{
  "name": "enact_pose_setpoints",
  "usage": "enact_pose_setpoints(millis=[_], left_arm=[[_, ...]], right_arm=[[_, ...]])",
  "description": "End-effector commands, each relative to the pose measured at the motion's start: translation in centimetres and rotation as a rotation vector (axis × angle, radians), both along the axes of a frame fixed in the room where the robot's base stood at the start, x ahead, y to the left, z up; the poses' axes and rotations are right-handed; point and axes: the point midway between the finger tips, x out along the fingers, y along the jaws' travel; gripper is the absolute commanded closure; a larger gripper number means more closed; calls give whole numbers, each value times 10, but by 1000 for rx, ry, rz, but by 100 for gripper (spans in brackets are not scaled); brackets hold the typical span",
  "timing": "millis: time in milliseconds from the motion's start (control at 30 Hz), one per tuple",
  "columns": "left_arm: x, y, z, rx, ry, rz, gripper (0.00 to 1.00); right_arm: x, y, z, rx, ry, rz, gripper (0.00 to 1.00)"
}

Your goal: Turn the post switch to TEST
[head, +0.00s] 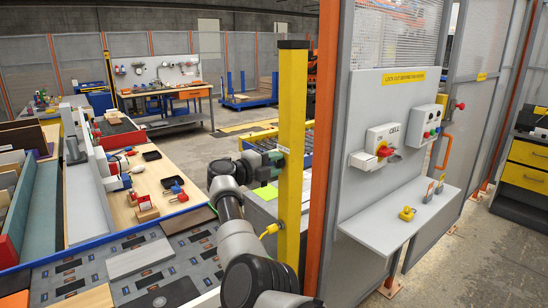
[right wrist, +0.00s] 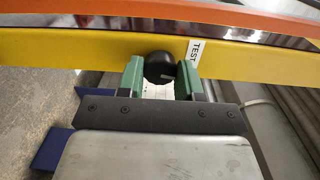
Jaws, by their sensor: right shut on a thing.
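The yellow post (head: 292,95) stands upright left of the orange fence post in the head view. In the right wrist view the yellow post (right wrist: 60,55) runs across the picture. A round black knob (right wrist: 159,66), the post switch, sits on its face with a pale line on it. A white TEST label (right wrist: 194,52) is stuck just right of the knob there. My right gripper (right wrist: 160,78) is shut on the knob, one green finger on each side. In the head view my right gripper (head: 270,162) is against the post and hides the knob. My left gripper is out of view.
A workbench (head: 150,205) with parts stands at left.

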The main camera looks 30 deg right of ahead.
Motion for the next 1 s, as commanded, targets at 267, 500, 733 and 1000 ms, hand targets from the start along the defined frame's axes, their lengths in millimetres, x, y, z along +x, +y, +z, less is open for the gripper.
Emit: enact_pose_setpoints(millis=[267, 500, 733, 1000], left_arm=[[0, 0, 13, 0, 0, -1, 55], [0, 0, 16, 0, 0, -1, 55], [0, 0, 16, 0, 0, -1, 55], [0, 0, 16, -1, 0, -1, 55]], right_arm=[[1, 0, 2, -12, 141, 2, 88], [1, 0, 1, -17, 193, 2, 88], [1, 0, 1, -18, 202, 2, 88], [0, 0, 1, -18, 202, 1, 57]])
